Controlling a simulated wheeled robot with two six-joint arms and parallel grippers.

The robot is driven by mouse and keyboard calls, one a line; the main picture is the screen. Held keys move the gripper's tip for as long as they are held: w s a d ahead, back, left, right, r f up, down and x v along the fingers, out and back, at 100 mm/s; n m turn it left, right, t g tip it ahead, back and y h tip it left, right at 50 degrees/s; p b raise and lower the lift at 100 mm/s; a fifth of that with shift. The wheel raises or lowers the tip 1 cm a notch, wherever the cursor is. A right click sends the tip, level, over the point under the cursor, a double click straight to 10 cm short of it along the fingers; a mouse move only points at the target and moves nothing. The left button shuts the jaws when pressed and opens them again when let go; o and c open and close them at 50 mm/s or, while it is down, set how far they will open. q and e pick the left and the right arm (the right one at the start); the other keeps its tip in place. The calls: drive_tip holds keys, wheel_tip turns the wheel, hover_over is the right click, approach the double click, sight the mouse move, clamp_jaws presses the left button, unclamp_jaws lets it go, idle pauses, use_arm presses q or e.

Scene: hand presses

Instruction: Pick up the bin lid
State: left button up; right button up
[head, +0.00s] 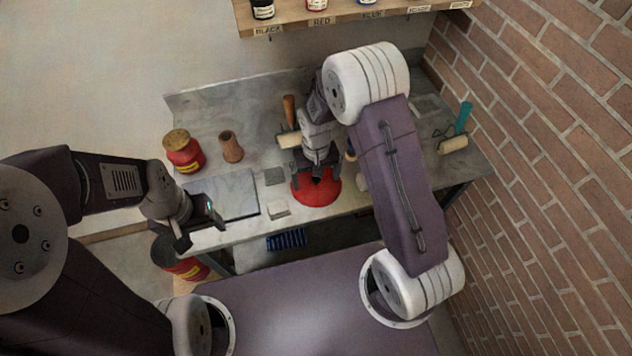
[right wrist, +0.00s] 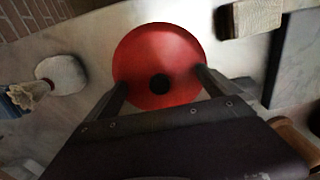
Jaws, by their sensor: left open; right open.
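The bin lid (head: 318,194) is a red round disc lying on the bench near its front edge. In the right wrist view the lid (right wrist: 150,45) shows a dark round knob (right wrist: 160,84) near its middle. My right gripper (head: 317,173) is open above the lid, pointing down. In the right wrist view its two fingers stand on either side of the knob, apart from it. My left gripper (head: 198,228) is open and empty, left of the lid by the bench's front edge.
A grey plate (head: 226,195) and small blocks (head: 278,208) lie left of the lid. A red jar (head: 185,158), a wooden handle (head: 231,147) and a roller (head: 289,140) stand or lie farther back. Another roller (head: 453,145) lies at right near the brick wall. A bottle shelf (head: 330,22) hangs above.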

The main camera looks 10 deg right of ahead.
drive_tip(key=shift+s, duration=0.2)
clamp_jaws()
drive_tip(key=r, duration=0.4)
drive_tip(key=shift+w, duration=0.3)
drive_tip(key=s+a+r, duration=0.1)
drive_tip(key=s+r, duration=0.2)
drive_tip(key=s, duration=0.2)
drive_tip(key=s+a+r+b, duration=0.1)
drive_tip(key=s+a+r, duration=0.1)
drive_tip(key=s+r, duration=0.2)
drive_tip(key=s, duration=0.2)
drive_tip(key=shift+s, duration=0.3)
